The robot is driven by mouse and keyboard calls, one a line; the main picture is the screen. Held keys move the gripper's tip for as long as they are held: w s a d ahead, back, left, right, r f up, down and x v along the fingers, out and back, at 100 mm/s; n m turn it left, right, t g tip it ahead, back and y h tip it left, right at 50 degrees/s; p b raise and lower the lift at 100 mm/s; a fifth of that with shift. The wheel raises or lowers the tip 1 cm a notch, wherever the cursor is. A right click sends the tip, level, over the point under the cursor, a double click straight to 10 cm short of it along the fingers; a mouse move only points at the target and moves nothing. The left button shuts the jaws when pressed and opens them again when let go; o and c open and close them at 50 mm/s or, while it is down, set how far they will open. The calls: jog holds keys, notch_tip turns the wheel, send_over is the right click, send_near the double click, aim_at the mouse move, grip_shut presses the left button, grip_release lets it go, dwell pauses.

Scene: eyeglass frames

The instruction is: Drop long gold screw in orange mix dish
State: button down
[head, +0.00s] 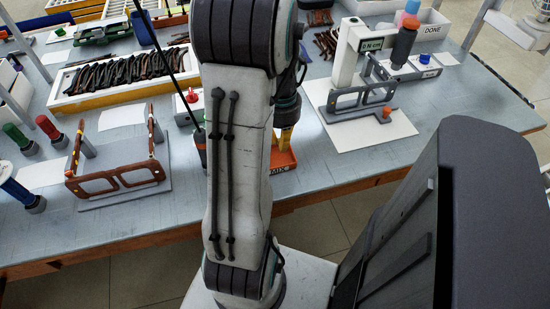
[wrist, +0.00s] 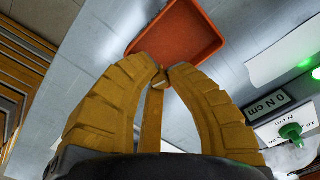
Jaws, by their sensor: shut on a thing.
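The orange mix dish (head: 284,160) sits on the table, partly hidden behind my arm in the head view. In the wrist view the dish (wrist: 185,30) is at the top centre, and the part of its floor that shows looks bare. My gripper (wrist: 161,77) has yellow fingers whose tips meet just below the dish's near edge in that picture. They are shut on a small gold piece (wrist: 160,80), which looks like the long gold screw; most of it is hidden. In the head view the yellow gripper (head: 284,147) shows beside my arm, in front of or over the dish.
An eyeglass frame on a stand (head: 115,178) is at the left, near several screwdrivers. A torque station (head: 360,90) holding another frame stands right of the dish. A long tray of dark temples (head: 75,98) lies behind. Bare table shows right of the dish.

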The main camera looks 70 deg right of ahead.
aim_at(280, 162)
jog(key=shift+f+b, duration=1.8)
jog(key=shift+f, duration=0.65)
jog(key=c, duration=1.2)
grip_release()
notch_tip(280, 162, up, 12)
